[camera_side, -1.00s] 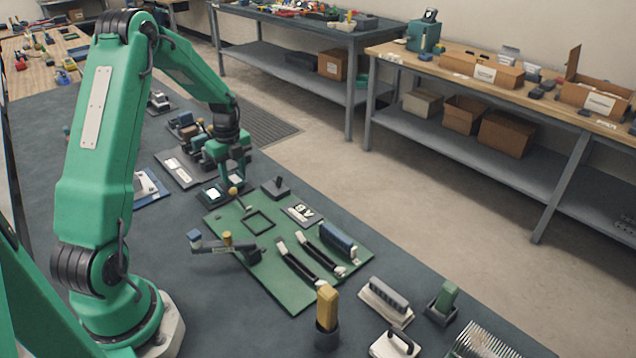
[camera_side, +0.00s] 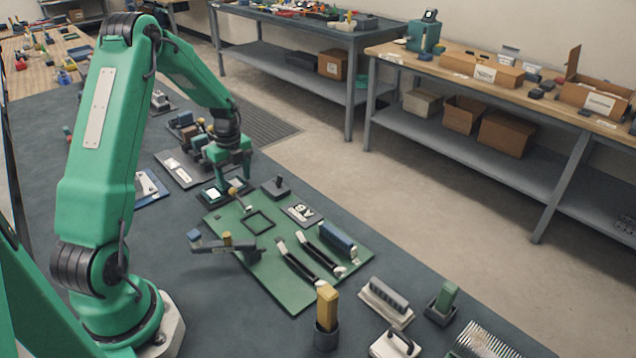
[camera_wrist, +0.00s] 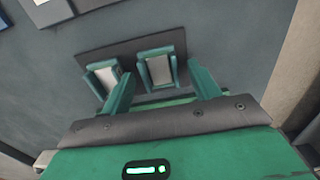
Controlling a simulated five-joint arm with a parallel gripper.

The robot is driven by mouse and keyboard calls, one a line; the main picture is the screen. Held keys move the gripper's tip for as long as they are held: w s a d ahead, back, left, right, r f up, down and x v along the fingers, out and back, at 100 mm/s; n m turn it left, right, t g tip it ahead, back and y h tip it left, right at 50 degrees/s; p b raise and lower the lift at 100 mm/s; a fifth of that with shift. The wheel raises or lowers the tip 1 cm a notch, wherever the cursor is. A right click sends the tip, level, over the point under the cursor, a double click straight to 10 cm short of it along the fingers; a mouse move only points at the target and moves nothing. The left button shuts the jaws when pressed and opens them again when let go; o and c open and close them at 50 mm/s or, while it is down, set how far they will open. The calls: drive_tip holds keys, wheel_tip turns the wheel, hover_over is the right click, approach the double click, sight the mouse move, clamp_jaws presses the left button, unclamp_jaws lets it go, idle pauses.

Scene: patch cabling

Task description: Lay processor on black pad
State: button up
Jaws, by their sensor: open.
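A dark flat pad (camera_wrist: 128,50) lies below my gripper in the wrist view. On it are two square pieces side by side, each with a green rim: a left one with a pale white face (camera_wrist: 107,76) and a right one with a greyer face (camera_wrist: 159,70). I cannot tell for sure which is the processor. In the side view the white-faced square (camera_side: 213,193) is nearer the camera, and the other (camera_side: 237,184) is under my gripper (camera_side: 234,174). My gripper is open, its fingers on either side of the right square. I cannot tell whether they touch it.
A green board (camera_side: 225,223) with a black square frame (camera_side: 259,222), cables and a blue block (camera_side: 339,239) lies close in front. A grey plate (camera_side: 177,168) with several blocks stands behind the gripper. A dark block with a post (camera_side: 277,187) is to the right.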

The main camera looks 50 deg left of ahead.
sight(235, 183)
drive_tip(key=shift+r, duration=0.1)
wheel_tip(235, 183, up, 12)
idle(0.7)
drive_tip(key=shift+r, duration=0.1)
idle(0.3)
